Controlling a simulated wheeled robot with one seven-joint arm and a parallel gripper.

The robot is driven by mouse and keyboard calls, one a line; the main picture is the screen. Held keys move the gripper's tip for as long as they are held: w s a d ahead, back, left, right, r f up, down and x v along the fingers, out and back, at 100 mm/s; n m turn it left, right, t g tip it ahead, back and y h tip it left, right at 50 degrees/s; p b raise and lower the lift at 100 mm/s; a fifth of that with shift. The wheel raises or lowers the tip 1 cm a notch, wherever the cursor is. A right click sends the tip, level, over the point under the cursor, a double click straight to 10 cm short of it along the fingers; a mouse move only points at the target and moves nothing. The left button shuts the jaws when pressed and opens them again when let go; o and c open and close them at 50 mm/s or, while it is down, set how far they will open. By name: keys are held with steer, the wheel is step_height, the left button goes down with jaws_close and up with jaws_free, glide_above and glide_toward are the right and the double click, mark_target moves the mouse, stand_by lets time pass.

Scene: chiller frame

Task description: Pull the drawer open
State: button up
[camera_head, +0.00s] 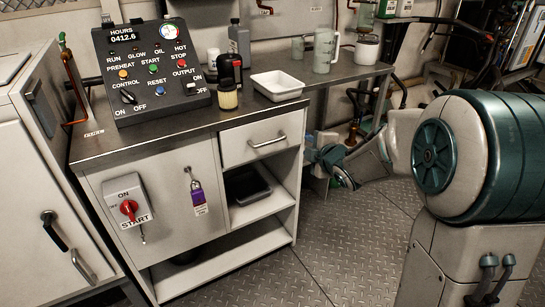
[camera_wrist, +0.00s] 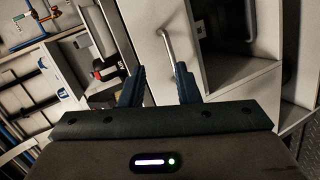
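The drawer (camera_head: 240,146) is a white front with a horizontal metal bar handle (camera_head: 267,142), under the right part of the counter. Its front looks flush with the cabinet. In the wrist view the handle (camera_wrist: 168,45) runs up and down, beyond my fingers and close to the tip of the right one. My gripper (camera_wrist: 158,74) is open, with two dark blue fingers apart and nothing between them. In the head view my forearm reaches from the right toward the cabinet's right side, beside the drawer; the fingers are not clear there.
An open shelf with a black tray (camera_head: 248,187) lies below the drawer. The counter (camera_head: 180,125) holds a control panel (camera_head: 155,75), a white tub (camera_head: 278,86) and a small jar (camera_head: 228,98). A red rotary switch (camera_head: 129,208) and purple padlock (camera_head: 196,188) are left. The floor in front is clear.

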mark_target(273, 142)
steer(key=w+a+f+n+y+b, duration=0.1)
steer(key=w+a+f, duration=0.1)
steer(key=w+a, duration=0.2)
steer(key=w+a+f+n+y+b, duration=0.1)
steer(key=w+a+f, duration=0.1)
steer(key=w+a, duration=0.1)
steer(key=w+a+f+n+y+b, duration=0.1)
steer(key=w+a+f+n, duration=0.1)
steer(key=w, duration=0.4)
steer(key=shift+a+f+b, duration=0.2)
steer(key=shift+a+f, duration=0.1)
steer(key=shift+a, duration=0.35)
steer(key=shift+a+f+b, duration=0.2)
steer(key=shift+a+f, duration=0.1)
steer(key=shift+a, duration=0.35)
steer(key=shift+s, duration=0.1)
jaws_close()
